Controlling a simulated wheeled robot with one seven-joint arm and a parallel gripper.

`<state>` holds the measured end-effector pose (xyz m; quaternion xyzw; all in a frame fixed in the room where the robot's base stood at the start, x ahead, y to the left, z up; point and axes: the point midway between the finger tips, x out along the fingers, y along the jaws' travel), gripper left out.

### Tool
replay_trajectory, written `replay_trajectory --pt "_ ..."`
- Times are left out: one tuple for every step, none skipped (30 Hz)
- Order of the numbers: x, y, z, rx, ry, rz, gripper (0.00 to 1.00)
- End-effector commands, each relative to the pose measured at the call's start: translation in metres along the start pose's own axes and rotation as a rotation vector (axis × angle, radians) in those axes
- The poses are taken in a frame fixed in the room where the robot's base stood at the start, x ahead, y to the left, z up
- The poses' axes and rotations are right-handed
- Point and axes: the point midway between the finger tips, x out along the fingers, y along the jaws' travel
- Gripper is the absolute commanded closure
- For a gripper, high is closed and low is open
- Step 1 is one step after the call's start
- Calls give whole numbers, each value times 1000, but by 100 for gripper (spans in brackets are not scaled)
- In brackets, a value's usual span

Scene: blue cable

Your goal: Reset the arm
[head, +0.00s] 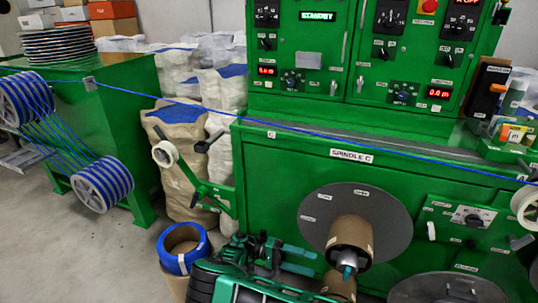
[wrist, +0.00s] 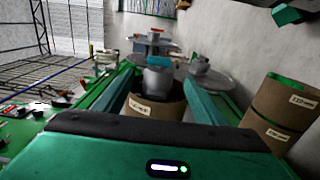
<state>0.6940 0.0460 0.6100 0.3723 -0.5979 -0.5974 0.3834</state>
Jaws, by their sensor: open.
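My gripper (head: 304,260) is at the bottom middle of the head view, low in front of the green machine (head: 285,165). In the wrist view my gripper (wrist: 158,77) has its two teal fingers spread apart with nothing held between them. Beyond the fingers stands a brown cardboard roll (wrist: 158,120) around a grey spindle (wrist: 157,78). In the head view a cardboard core (head: 350,240) sits on the grey disc (head: 385,212) labelled as part of the spindle, to the right of my gripper. The blue cable (head: 225,110) runs across above, clear of my gripper.
Blue-striped reels (head: 103,184) hang beside a green table (head: 120,75) at the left. A blue coil (head: 183,262) lies left of my arm. Sacks (head: 180,165) stand behind. Cardboard tubes (wrist: 285,115) stand at the right of the wrist view. Grey floor is clear at lower left.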

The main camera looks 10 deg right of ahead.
Motion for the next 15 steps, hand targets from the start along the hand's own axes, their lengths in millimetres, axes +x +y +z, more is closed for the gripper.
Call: replay_trajectory --pt "1 4 -2 -3 -10 -8 36" --pt "2 6 -3 -7 -18 -15 36" --pt "4 12 -5 -14 -31 -29 36" --pt "6 17 -8 -21 -44 -40 36" --pt "8 23 -10 -28 -59 -56 36" --pt "11 31 -14 -40 -80 -78 36" --pt "14 38 -17 -50 -98 -97 36" --pt "18 45 -20 -61 -116 -116 36" --pt "22 55 -24 -75 -139 -143 36" --pt "26 62 -26 -86 -156 -163 36" --pt "30 69 -29 -96 -173 -184 36" --pt "36 78 -32 -110 -194 -212 36" --pt "40 85 -34 -119 -209 -232 36" --pt "45 92 -36 -128 -225 -253 36" --pt "51 101 -38 -141 -244 -282 36"
